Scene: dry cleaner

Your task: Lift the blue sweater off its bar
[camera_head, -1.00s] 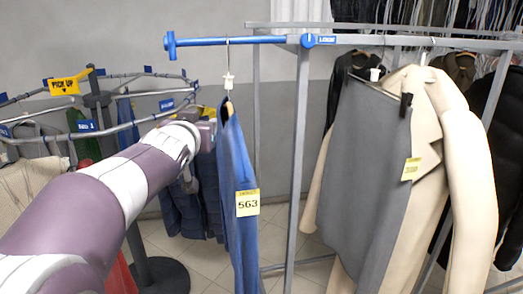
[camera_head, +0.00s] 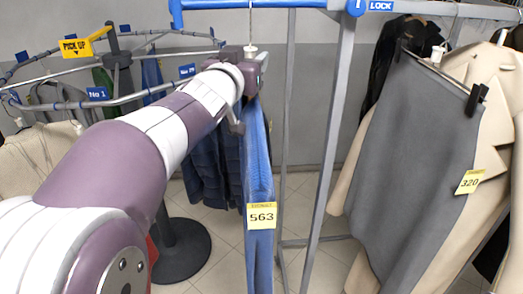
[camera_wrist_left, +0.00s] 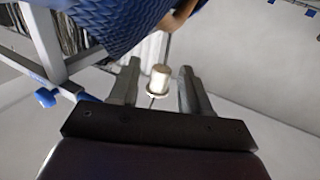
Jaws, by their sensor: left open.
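The blue sweater (camera_head: 257,150) hangs edge-on from the blue bar (camera_head: 215,4) at the top centre of the head view. It carries a yellow tag 563 (camera_head: 262,216). A thin hanger hook runs from the bar down behind my left gripper (camera_head: 250,75), which is at the sweater's top. In the left wrist view, the open fingers of my left gripper (camera_wrist_left: 159,70) stand on either side of a white piece on the hanger neck (camera_wrist_left: 160,80). Blue knit of the sweater (camera_wrist_left: 115,22) shows close by. My gripper hides the hanger's shoulders in the head view. My right gripper is not visible.
A grey rack post (camera_head: 328,130) and a grey garment (camera_head: 415,145) with tag 320 stand to the right. A round rail (camera_head: 130,98) with a yellow pick-up sign (camera_head: 75,47) is at left. Dark blue padded clothing (camera_head: 215,165) hangs just behind the sweater.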

